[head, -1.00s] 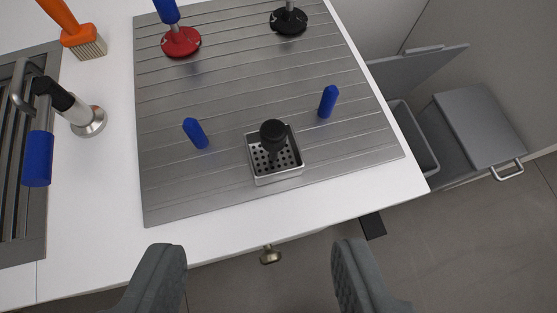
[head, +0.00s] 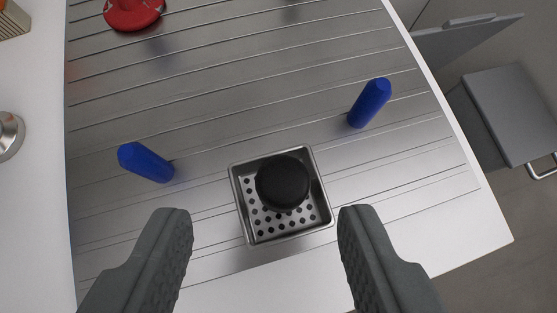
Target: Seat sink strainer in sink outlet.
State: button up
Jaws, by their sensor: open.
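The sink strainer (head: 245,216) appears to be the square metal basket with a perforated floor and a black round knob (head: 282,183). It sits on the grooved steel surface (head: 240,105), right of the middle of the picture. I cannot make out a separate sink outlet, nor whether one lies under the basket. My gripper (head: 265,213) is open and empty. Its fingers show left and right of the basket's near part in the picture, with a gap on both sides. The knob stands between and beyond the fingertips, not touched.
A blue peg (head: 146,162) stands left of the basket and another blue peg (head: 369,103) stands to its right. A red round base (head: 133,12) is at the far left. A metal fitting (head: 8,135) is at the left edge. A grey bin (head: 505,110) stands beyond the counter's right edge.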

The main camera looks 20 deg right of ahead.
aim_at(283, 191)
jog(key=shift+d+x, duration=0.15)
jog(key=shift+x, duration=1.25)
jog(key=shift+d+x, duration=0.15)
jog(key=shift+x, duration=1.25)
jog(key=shift+s, duration=0.15)
jog(key=shift+c, duration=0.2)
grip_shut()
